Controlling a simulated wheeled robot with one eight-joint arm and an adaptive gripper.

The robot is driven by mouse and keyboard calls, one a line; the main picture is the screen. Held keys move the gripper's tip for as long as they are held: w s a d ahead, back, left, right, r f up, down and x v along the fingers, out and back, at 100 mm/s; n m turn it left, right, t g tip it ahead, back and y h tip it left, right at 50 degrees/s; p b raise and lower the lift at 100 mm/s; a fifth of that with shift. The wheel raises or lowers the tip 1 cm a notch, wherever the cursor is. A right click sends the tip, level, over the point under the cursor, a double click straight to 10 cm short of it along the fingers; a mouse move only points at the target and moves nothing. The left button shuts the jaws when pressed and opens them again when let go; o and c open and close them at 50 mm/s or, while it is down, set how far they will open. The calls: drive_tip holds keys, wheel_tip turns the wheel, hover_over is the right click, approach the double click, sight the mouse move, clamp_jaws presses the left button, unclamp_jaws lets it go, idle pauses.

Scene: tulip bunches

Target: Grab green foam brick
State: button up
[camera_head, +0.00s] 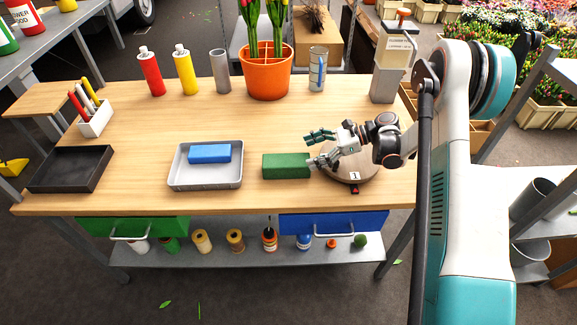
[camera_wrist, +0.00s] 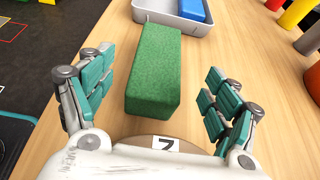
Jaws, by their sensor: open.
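The green foam brick (camera_head: 286,166) lies on the wooden table, right of the grey tray and next to the round wooden board. In the wrist view the brick (camera_wrist: 155,72) stretches away from me between the two fingers, with a gap on each side. My gripper (camera_head: 316,149) is at the brick's right end, above the round board. In the wrist view my gripper (camera_wrist: 158,98) is open and empty, its teal-padded fingers spread to the left and right of the brick. The head view does not clearly show whether a finger touches the brick.
The grey tray (camera_head: 205,184) holds a blue brick (camera_head: 209,153). The round board (camera_head: 349,173) carries a numbered tag. A black tray (camera_head: 71,168) and a pen holder (camera_head: 96,118) are at left. Bottles and an orange pot (camera_head: 265,80) line the back. The middle of the table is clear.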

sight(288, 160)
drive_tip(key=b+x, duration=0.2)
drive_tip(key=x, duration=0.5)
drive_tip(key=shift+d+f, duration=0.1)
drive_tip(key=shift+f, duration=0.05)
drive_tip(key=shift+c, duration=0.6)
drive_tip(key=c, duration=0.9)
